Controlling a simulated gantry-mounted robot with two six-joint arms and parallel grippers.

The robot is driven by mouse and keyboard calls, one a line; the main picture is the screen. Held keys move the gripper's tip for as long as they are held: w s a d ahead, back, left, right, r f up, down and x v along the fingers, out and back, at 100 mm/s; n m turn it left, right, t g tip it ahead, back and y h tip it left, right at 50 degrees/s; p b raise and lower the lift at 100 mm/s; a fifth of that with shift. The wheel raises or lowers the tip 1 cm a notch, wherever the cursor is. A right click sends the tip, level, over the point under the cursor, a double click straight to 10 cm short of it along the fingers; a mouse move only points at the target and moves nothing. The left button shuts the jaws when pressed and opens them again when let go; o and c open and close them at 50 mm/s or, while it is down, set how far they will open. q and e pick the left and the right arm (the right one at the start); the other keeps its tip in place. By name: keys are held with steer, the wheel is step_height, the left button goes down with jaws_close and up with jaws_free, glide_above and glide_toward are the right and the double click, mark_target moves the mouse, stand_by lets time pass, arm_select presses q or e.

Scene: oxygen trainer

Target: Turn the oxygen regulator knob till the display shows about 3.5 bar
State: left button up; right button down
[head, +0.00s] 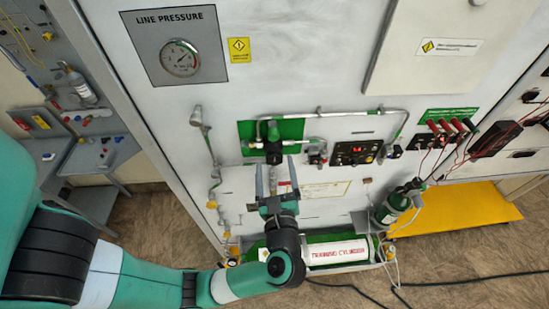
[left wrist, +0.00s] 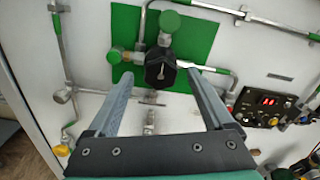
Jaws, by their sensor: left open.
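The black oxygen regulator knob (head: 273,153) sits on the wall panel over a green backing plate. It shows in the left wrist view (left wrist: 160,69) between and just beyond my fingertips. My left gripper (head: 276,164) is open, its fingers apart on either side of the knob's line, with nothing held. Whether a finger touches the knob I cannot tell. The display (head: 357,152) is a black box with red digits, right of the knob; it also shows in the left wrist view (left wrist: 267,101). Its digits are too small to read. My right gripper is not in view.
A round line pressure gauge (head: 180,58) is at upper left. Metal pipes (head: 350,113) run around the regulator. A white training cylinder (head: 338,252) lies low on a shelf. A green bottle (head: 392,207) and red-plug leads (head: 460,126) are at right.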

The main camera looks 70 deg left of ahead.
arm_select(q)
steer(key=shift+x, duration=1.05)
jaws_close()
